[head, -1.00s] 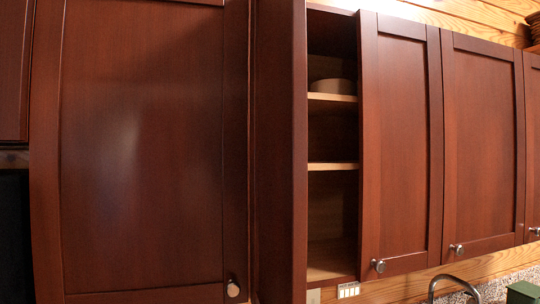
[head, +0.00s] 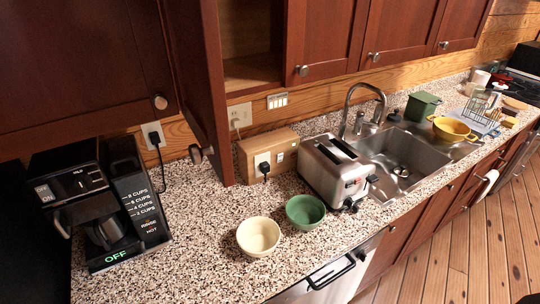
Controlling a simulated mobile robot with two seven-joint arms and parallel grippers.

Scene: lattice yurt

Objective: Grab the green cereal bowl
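The green cereal bowl (head: 305,211) stands upright and empty-looking on the speckled counter (head: 205,270), near its front edge. A cream bowl (head: 258,236) stands just left of it, very close; I cannot tell whether the two touch. The silver toaster (head: 335,172) stands close behind and to the right of the green bowl. Neither of my grippers is in the head view.
A coffee maker (head: 85,207) stands at the left. An open cabinet door (head: 205,80) hangs over the counter. The sink (head: 410,158) with its faucet (head: 362,100) lies to the right, with a yellow colander (head: 452,130) beyond. The counter left of the bowls is clear.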

